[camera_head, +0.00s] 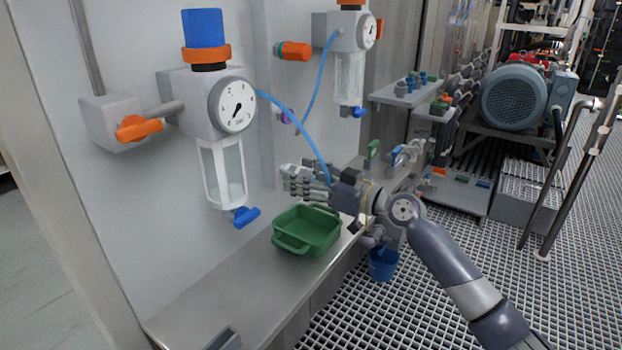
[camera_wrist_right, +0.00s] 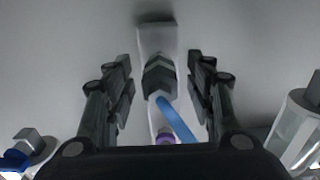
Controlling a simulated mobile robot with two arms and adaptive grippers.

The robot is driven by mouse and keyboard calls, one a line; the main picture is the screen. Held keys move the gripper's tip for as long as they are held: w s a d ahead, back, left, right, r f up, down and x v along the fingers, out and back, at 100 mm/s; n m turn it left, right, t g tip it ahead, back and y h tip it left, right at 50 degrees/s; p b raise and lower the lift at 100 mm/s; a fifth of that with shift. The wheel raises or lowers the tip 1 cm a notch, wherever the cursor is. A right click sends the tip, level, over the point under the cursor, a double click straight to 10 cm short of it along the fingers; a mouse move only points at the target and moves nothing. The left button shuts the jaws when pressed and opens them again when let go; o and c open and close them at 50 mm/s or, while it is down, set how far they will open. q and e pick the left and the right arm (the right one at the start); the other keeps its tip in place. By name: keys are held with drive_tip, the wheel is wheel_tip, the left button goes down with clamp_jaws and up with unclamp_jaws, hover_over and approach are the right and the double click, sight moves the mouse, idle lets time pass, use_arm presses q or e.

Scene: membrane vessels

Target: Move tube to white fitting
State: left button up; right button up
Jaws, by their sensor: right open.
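A blue tube (camera_head: 302,126) runs from the near gauge unit (camera_head: 233,104) down to the area of my right gripper (camera_head: 298,181). In the right wrist view a blue tube (camera_wrist_right: 178,121) meets a dark hexagonal nut (camera_wrist_right: 159,78), with a pale, whitish fitting (camera_wrist_right: 157,39) beyond it on the wall. My right gripper, also in the wrist view (camera_wrist_right: 160,88), is open, its fingers on either side of the nut with gaps. A purple fitting (camera_wrist_right: 165,137) shows below the nut. I cannot tell how the tube end is seated. My left gripper is out of view.
A green tray (camera_head: 292,246) sits on the steel bench (camera_head: 215,290) below the gripper. A second gauge unit (camera_head: 350,45) with its own blue tube hangs farther back. A blue bucket (camera_head: 383,265) stands beside the bench. The bench's near part is mostly clear.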

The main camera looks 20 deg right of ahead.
drive_tip(key=v, duration=1.2)
